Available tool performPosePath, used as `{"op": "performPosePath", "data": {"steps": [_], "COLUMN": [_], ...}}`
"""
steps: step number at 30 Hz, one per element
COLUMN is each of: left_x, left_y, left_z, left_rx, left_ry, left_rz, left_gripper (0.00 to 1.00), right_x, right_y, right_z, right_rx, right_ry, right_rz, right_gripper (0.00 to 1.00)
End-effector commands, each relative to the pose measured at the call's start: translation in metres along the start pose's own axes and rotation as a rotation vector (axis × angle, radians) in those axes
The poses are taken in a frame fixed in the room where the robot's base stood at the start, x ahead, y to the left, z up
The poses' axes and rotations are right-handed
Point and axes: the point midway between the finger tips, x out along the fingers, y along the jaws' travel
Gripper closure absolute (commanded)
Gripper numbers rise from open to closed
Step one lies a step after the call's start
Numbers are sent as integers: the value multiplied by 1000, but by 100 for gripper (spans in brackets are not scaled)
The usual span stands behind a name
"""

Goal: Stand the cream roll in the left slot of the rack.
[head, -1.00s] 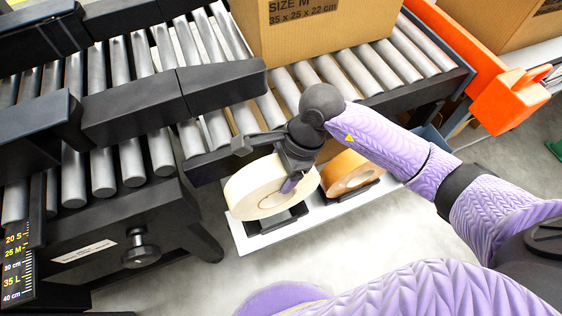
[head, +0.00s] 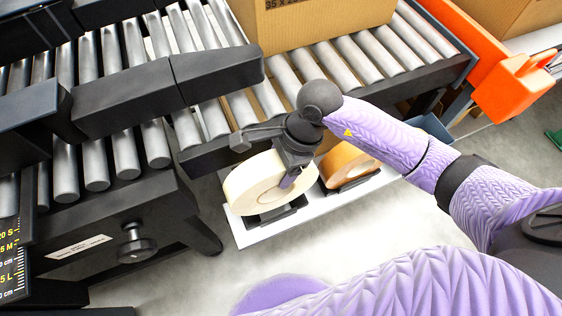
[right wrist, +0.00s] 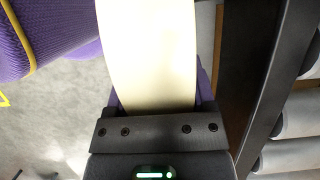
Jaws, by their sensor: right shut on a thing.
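The cream roll (head: 262,187) stands on edge at the left slot of the rack (head: 330,205), a white shelf with dark holders. My right gripper (head: 287,180) is shut on the roll's right part, reaching from above. In the right wrist view the cream roll (right wrist: 150,55) fills the space between the fingers. The roll's lower edge is at the dark left holder; whether it is fully seated I cannot tell. A brown roll (head: 347,165) stands in the slot to the right, partly hidden by my arm. My left gripper is out of view.
The roller conveyor (head: 335,68) runs behind the rack, with a cardboard box (head: 330,20) on it. A black side guide (head: 165,90) lies across the rollers. An orange part (head: 512,90) is at the right. Floor in front of the rack is clear.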

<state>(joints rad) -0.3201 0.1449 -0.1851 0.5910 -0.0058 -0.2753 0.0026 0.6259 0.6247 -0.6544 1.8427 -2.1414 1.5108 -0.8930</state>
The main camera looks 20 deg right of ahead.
Motion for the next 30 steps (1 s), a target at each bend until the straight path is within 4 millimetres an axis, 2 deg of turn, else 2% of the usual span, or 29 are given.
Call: {"op": "performPosePath", "data": {"steps": [16,24,30], "left_x": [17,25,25], "left_y": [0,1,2], "left_z": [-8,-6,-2], "left_rx": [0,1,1], "left_ry": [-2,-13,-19], "left_rz": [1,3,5], "left_gripper": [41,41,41], "right_x": [24,36,36], "right_y": [0,0,0], "right_z": [-8,-13,-12], "right_rx": [0,0,0], "right_ry": [-2,-2,-2], "right_rz": [-1,0,-2], "right_gripper": [100,100,100]}}
